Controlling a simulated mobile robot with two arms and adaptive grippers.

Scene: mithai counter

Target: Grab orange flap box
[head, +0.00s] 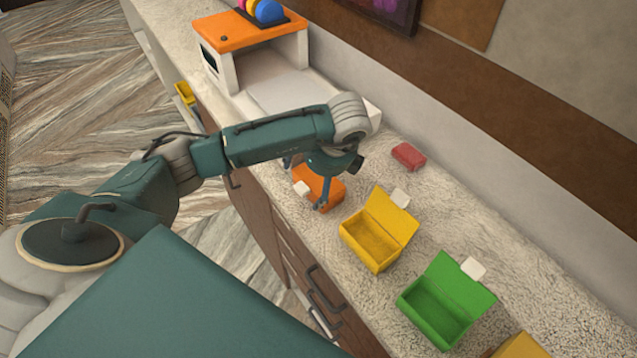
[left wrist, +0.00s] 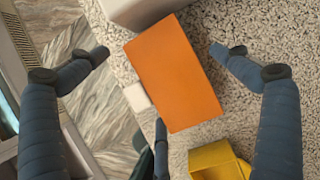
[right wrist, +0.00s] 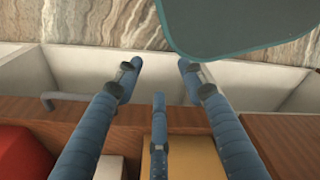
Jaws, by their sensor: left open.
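The orange flap box (head: 322,187) sits on the speckled counter, left of the yellow box, with a small white tab at its side. In the left wrist view the orange box (left wrist: 175,75) shows a plain closed top, with the white tab (left wrist: 137,97) on its left edge. My left gripper (head: 318,190) is above the box, and the arm hides part of it. In the left wrist view the left gripper's open fingers (left wrist: 165,52) lie on both sides of the box, with no clear contact. My right gripper (right wrist: 160,65) is open and empty, over a drawer-like white compartment.
An open yellow box (head: 370,250) and an open green box (head: 435,318) stand to the right on the counter. A red block (head: 408,156) lies behind. A white machine with an orange top (head: 235,30) stands at the far left. A wall runs along the back.

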